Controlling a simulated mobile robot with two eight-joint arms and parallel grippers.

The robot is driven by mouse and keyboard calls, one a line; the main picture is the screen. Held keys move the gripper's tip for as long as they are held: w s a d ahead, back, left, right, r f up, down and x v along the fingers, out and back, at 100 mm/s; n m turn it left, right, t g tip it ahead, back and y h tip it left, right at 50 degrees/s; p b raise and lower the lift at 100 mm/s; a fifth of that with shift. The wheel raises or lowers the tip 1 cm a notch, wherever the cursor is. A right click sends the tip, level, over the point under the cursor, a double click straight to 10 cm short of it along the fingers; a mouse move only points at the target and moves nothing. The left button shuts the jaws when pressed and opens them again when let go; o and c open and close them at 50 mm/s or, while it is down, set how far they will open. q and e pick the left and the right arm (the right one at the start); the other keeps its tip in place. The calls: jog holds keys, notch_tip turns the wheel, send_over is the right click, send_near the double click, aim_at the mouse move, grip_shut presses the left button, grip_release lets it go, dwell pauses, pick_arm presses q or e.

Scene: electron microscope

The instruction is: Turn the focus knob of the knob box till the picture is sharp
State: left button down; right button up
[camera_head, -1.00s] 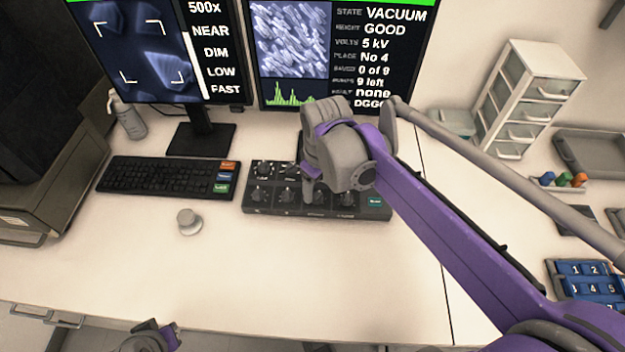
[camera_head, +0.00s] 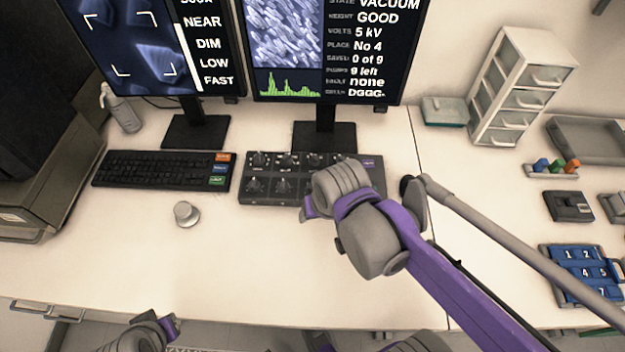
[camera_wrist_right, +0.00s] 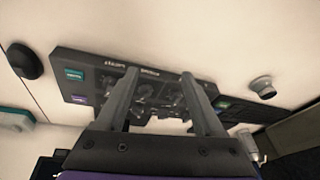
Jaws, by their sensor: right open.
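The dark knob box (camera_head: 265,199) stands on the desk below the monitors, with several knobs in rows. Its labels are too small to read, so I cannot tell which knob is focus. My right gripper (camera_head: 308,207) is at the box's front, right of its middle; the wrist hides part of the box. In the right wrist view the open fingers (camera_wrist_right: 162,97) reach over the knob box (camera_wrist_right: 72,58), with knobs showing between them; contact is unclear. The left monitor (camera_head: 150,45) shows a soft, blurred picture beside NEAR, DIM, LOW, FAST. My left gripper (camera_head: 165,330) is at the bottom edge, jaws unclear.
A keyboard (camera_head: 160,170) lies left of the box, and a round grey knob (camera_head: 187,213) stands before it. The right monitor (camera_head: 325,50) shows a grainy picture and status text. Drawers (camera_head: 520,90) and a blue numbered tray (camera_head: 580,272) are at right. The front desk is clear.

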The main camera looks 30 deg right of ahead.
aim_at(313, 184)
jog(key=w+d+r+m+g+p, duration=0.1)
jog(key=w+d+r+m+g, duration=0.1)
jog(key=w+m, duration=0.3)
jog(key=w+d+r+m+g, duration=0.1)
jog(key=w+d+r+m, duration=0.15)
jog(key=w, duration=0.45)
jog(key=shift+m+g, duration=0.3)
jog(key=shift+m, duration=0.45)
jog(key=f, duration=0.7)
jog(key=f+b, duration=0.1)
jog(key=f, duration=0.3)
jog(key=shift+d+f, duration=0.2)
jog(key=shift+d, duration=0.2)
jog(key=shift+c, duration=0.2)
grip_shut()
